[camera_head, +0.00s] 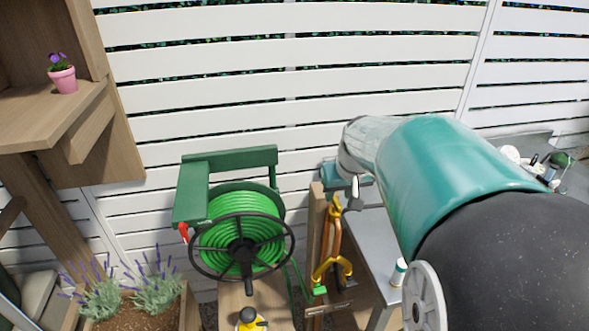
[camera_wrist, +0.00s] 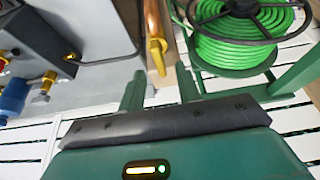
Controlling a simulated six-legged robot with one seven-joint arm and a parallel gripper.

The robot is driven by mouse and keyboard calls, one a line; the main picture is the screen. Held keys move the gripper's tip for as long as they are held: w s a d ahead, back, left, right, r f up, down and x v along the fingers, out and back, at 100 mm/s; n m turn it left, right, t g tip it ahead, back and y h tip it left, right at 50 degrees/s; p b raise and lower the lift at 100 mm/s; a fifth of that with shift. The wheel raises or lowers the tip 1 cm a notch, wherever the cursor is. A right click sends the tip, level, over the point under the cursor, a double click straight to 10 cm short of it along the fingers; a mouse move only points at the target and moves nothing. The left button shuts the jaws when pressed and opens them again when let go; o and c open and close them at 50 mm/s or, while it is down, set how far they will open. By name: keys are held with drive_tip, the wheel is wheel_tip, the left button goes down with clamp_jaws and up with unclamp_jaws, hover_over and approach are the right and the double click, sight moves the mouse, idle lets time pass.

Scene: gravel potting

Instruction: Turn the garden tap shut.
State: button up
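The garden tap (camera_head: 333,268) has yellow-orange metal parts on a copper-coloured pipe against a wooden post. It also shows in the wrist view, where its yellow part (camera_wrist: 157,52) hangs at the end of the copper pipe. My gripper (camera_wrist: 161,88) has two green fingers standing well apart with nothing between them. In the wrist view the tap lies beyond the fingertips, roughly in line with the gap, and is not touched. In the head view my arm covers much of the right side, and I cannot clearly make out the fingers there. Whether the tap is turned open is unclear.
A green hose reel (camera_head: 243,235) with a dark handwheel stands left of the tap. A grey bench (camera_head: 370,240) is right of it. A lavender planter (camera_head: 135,290) and a wooden shelf (camera_head: 40,128) are at left. A white slatted fence (camera_head: 290,60) closes the back.

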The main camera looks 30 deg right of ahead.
sight(336, 206)
drive_tip(key=shift+x, duration=1.35)
clamp_jaws()
